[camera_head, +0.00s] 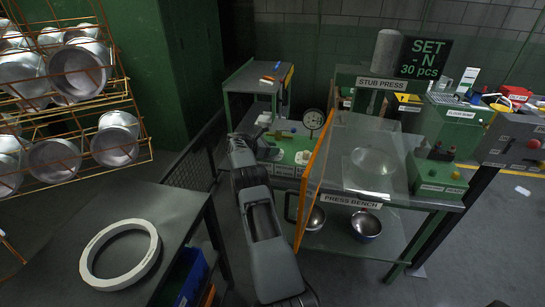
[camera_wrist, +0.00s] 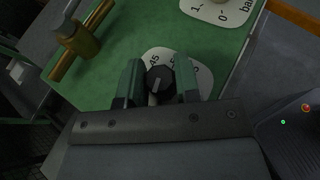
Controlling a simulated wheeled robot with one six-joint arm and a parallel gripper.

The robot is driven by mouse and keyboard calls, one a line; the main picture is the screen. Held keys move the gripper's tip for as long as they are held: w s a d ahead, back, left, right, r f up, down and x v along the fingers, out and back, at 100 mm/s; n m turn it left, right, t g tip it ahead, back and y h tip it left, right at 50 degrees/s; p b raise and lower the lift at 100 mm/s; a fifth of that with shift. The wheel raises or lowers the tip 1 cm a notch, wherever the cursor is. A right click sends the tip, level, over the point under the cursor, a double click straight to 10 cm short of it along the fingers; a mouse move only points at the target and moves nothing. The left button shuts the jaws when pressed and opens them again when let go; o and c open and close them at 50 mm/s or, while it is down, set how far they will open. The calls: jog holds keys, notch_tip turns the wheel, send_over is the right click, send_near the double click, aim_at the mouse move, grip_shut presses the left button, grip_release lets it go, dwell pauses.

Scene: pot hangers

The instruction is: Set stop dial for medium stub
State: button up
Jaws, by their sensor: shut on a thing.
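The stop dial (camera_wrist: 158,78) is a round black knob with a pale pointer line, on a white scale plate (camera_wrist: 205,82) fixed to a green panel (camera_wrist: 120,28). The plate shows "45" at the left and part of a "5" at the right; the rest is covered by my gripper. My gripper (camera_wrist: 158,70) has one finger on each side of the knob and is shut on it. The pointer line runs roughly down the picture, towards my gripper's body. In the head view my arm reaches the left end of the press bench (camera_head: 350,200), and the dial cannot be made out.
A brass valve (camera_wrist: 80,42) stands left of the dial, and a white "bar" label (camera_wrist: 222,10) lies above right. In the head view a round gauge (camera_head: 313,119) and an orange-edged clear guard (camera_head: 313,180) stand close right of my arm. A dark table with a white ring (camera_head: 140,276) is at left.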

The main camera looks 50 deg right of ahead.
jog(key=shift+d+m+g+y+b, duration=0.1)
jog(key=shift+m+g+y+b, duration=0.2)
jog(key=shift+m+g+b, duration=0.3)
jog(key=o, duration=0.9)
